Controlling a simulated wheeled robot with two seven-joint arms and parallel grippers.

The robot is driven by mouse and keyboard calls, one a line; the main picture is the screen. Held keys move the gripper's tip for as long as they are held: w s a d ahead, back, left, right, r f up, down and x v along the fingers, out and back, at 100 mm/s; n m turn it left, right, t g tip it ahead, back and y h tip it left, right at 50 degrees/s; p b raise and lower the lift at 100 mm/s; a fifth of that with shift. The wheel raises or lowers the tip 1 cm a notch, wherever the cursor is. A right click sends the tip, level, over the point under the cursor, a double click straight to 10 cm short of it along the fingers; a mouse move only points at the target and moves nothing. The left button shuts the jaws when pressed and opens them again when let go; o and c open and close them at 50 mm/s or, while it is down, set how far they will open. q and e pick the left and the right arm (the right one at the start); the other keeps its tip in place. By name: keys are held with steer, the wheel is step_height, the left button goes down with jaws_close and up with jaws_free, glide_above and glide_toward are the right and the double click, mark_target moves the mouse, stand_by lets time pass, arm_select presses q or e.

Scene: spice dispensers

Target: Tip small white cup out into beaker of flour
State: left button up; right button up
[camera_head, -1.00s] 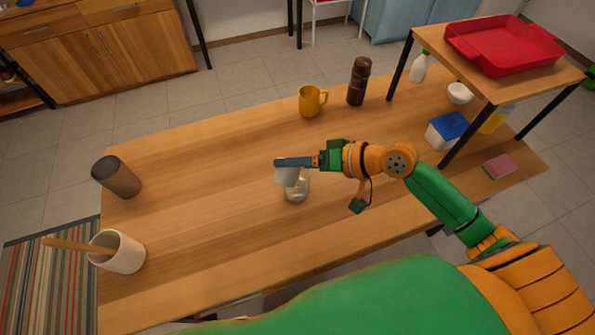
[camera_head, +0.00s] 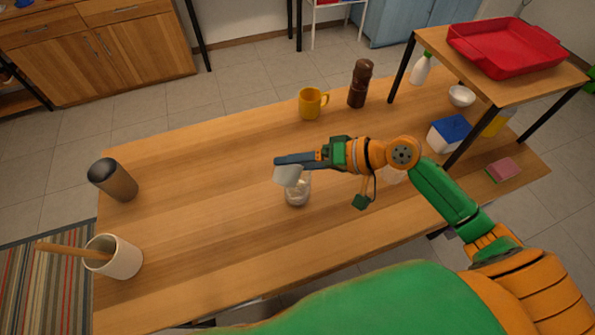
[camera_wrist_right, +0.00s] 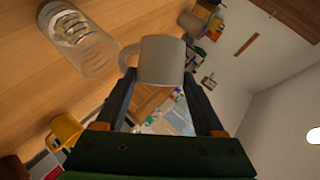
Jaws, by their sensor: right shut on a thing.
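The small white cup (camera_head: 287,176) is held in my right gripper (camera_head: 290,160), whose fingers are shut on it. My left gripper is not in view.
On the wooden table (camera_head: 200,200) stand a yellow mug (camera_head: 311,104), a brown pepper mill (camera_head: 359,84), a dark shaker (camera_head: 112,180) and a white crock (camera_head: 122,256) with a wooden utensil. A raised shelf with a red tray (camera_head: 500,48) stands at right.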

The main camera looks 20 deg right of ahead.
steer(key=shift+s+d, duration=0.1)
steer(key=shift+s, duration=0.05)
steer(key=shift+w+b, duration=0.3)
steer(key=shift+w, duration=0.2)
steer(key=shift+s+r+m, duration=0.1)
steer(key=shift+s+m, duration=0.2)
steer(key=shift+s, duration=0.1)
steer(key=shift+w+g+y+b, duration=0.3)
steer(key=shift+w+b, duration=0.05)
steer(key=shift+w, duration=0.1)
steer(key=shift+s+d+m, duration=0.1)
steer(key=shift+s+m, duration=0.2)
steer(key=shift+w+b, duration=0.35)
steer(key=shift+s+d+r+m+y, duration=0.1)
steer(key=shift+s+m+y, duration=0.2)
steer(key=shift+y, duration=0.1)
steer(key=shift+w+g, duration=0.3)
steer(key=shift+w, duration=0.15)
steer(key=shift+d, duration=0.1)
